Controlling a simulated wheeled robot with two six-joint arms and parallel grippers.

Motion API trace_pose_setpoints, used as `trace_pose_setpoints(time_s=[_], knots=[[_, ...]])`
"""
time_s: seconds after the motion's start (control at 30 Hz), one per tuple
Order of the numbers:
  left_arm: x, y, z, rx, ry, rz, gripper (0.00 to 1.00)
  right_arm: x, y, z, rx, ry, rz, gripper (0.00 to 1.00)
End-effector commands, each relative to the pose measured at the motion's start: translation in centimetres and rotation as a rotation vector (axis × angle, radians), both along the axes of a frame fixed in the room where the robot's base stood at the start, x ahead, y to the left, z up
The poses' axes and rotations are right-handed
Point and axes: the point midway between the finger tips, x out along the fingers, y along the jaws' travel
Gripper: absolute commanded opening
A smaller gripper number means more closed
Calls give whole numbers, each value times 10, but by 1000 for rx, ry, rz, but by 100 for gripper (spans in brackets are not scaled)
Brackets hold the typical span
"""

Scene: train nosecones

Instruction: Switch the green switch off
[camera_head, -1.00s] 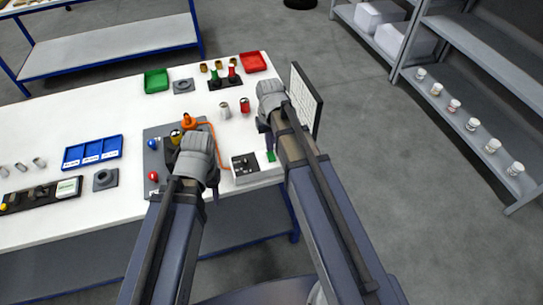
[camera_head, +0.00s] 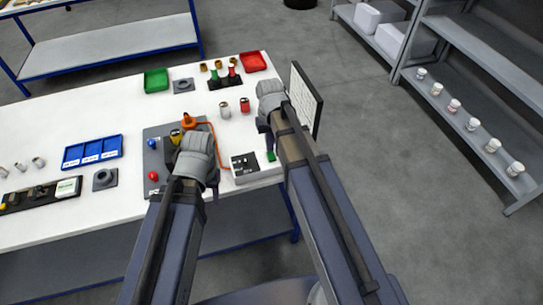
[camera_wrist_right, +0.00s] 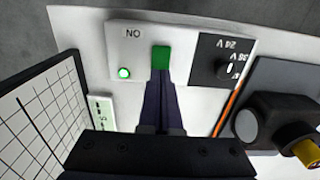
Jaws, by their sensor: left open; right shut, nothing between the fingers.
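The green switch (camera_wrist_right: 161,56) is on a light control box (camera_wrist_right: 134,44) in the right wrist view, beside the letters "ON" and a lit green lamp (camera_wrist_right: 124,72). My right gripper (camera_wrist_right: 160,84) is shut and empty, its fingertips at the near edge of the switch; whether they touch it I cannot tell. In the head view the box (camera_head: 243,178) is at the table's front right corner, with the green switch (camera_head: 271,156) at its right end. My right gripper (camera_head: 268,130) is above that end. My left gripper (camera_head: 180,158) is over the grey board, its fingers mostly hidden.
A black dial (camera_wrist_right: 228,68) sits on the box beside the switch. An upright white grid panel (camera_head: 306,98) stands close to my right gripper. An orange cable (camera_head: 219,152) runs to the box. The grey board (camera_head: 152,165) carries blue and red knobs.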

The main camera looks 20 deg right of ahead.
Motion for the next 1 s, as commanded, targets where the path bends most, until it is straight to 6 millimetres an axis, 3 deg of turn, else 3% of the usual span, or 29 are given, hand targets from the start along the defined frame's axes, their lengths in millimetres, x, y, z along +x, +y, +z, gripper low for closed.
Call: trace_pose_setpoints(time_s=[1.0], knots=[[0, 0, -15, 0, 0, 0, 50, 0, 0, -16, 0, 0, 0, 0]])
